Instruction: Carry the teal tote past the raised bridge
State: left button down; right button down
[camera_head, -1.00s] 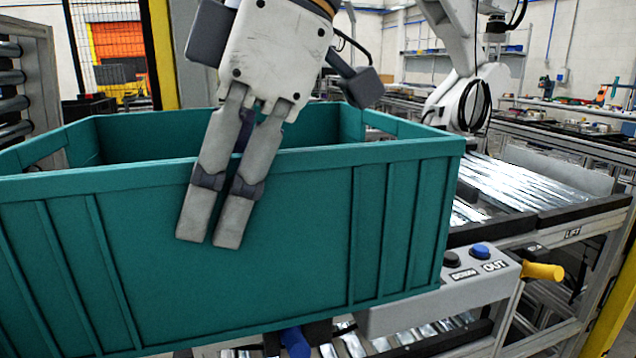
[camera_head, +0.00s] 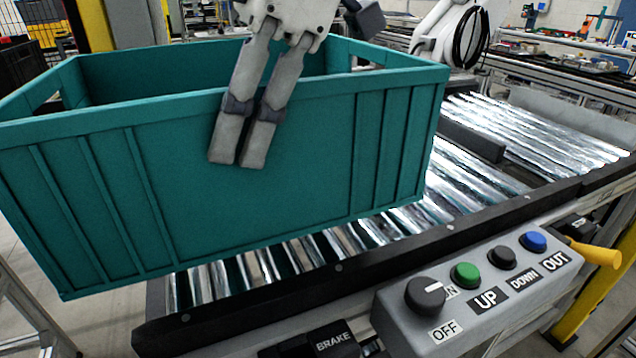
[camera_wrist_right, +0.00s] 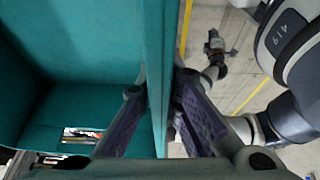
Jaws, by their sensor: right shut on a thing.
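The teal tote (camera_head: 250,190) is open-topped and fills the left and middle of the head view, slightly tilted there. The gripper is shut on the wall. The tote overlaps a roller section (camera_head: 350,238) in the picture; I cannot tell whether it touches the rollers. I cannot tell for certain which part is the raised bridge.
A grey control box (camera_head: 480,290) with a knob, several buttons and a yellow handle (camera_head: 598,254) stands at the front right. A dark rail (camera_head: 300,296) edges the rollers. More rollers (camera_head: 540,135) run right. A white robot arm (camera_head: 445,30) stands behind.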

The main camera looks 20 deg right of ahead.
aim_at(361, 97)
jog(key=w+d+f, duration=0.1)
jog(key=d+f, duration=0.1)
jog(key=w+d+f, duration=0.1)
jog(key=d+f, duration=0.3)
jog(key=d, duration=0.1)
jog(key=shift+w, duration=0.4)
jog(key=shift+w+d+f, duration=0.15)
jog(key=shift+d+f, duration=0.15)
jog(key=shift+f, duration=0.25)
jog(key=shift+d+f, duration=0.1)
jog(key=shift+f, duration=1.5)
jog(key=c, duration=1.8)
grip_release()
jog(key=shift+f, duration=0.2)
jog(key=shift+o, duration=0.2)
jog(key=v, duration=1.2)
jog(key=shift+r, duration=0.1)
